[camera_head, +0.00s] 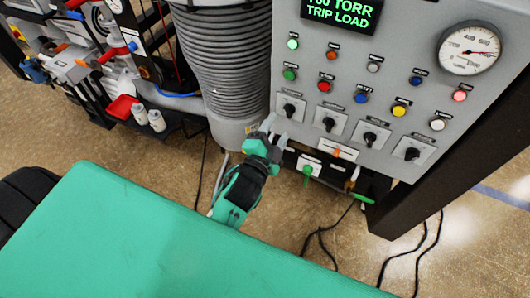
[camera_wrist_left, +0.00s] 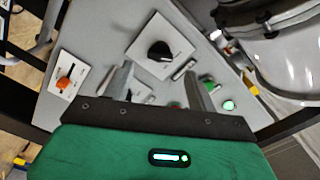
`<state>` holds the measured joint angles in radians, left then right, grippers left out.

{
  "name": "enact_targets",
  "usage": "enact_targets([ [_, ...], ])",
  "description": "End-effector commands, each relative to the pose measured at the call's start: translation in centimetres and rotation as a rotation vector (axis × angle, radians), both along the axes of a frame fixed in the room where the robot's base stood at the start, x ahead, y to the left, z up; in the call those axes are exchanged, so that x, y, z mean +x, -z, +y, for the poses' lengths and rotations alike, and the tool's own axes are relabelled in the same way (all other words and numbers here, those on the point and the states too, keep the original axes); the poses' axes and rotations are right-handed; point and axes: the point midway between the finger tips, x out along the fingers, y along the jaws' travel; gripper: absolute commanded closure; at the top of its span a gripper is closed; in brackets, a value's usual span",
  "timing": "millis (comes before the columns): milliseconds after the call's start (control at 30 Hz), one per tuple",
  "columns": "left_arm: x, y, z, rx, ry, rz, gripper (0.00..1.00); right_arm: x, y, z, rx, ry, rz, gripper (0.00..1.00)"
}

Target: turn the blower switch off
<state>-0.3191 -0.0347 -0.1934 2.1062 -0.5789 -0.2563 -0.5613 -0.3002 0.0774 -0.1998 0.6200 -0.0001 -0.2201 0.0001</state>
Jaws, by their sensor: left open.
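A grey control panel (camera_head: 345,60) carries a row of black rotary switches on white plates: the leftmost (camera_head: 289,108), a second (camera_head: 329,122), a third (camera_head: 370,138) and the rightmost (camera_head: 412,153). Their labels are too small to read, so I cannot tell which is the blower switch. My left gripper (camera_head: 275,131) is open and empty, just below and left of the leftmost switch. In the left wrist view, a black knob (camera_wrist_left: 158,50) stands beyond the open fingers (camera_wrist_left: 160,87), and part of another white plate shows between them. My right gripper is out of view.
Above the switches are coloured buttons, a dial gauge (camera_head: 469,49) and a display (camera_head: 341,12) reading "TRIP LOAD". An orange-handled switch (camera_head: 337,153) sits below the row. A ribbed column (camera_head: 229,65) stands close left of the gripper. Cables (camera_head: 322,243) lie on the floor.

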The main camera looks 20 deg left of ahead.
Motion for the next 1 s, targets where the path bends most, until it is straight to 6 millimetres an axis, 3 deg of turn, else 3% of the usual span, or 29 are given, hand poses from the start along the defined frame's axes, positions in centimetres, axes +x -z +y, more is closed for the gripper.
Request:
enact_targets([
  [200,-4.1,0.4,0.1,0.000,0.000,0.002,0.42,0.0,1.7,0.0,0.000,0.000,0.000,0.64],
  [400,-6.6,0.3,0.2,-0.001,0.001,0.002,0.42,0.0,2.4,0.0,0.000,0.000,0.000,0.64],
  [600,-7.6,0.1,0.2,-0.001,0.000,0.000,0.42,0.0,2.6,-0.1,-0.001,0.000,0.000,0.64],
  [1000,-7.7,0.0,0.2,-0.001,0.000,0.000,0.42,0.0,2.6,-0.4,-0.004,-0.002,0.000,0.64],
])
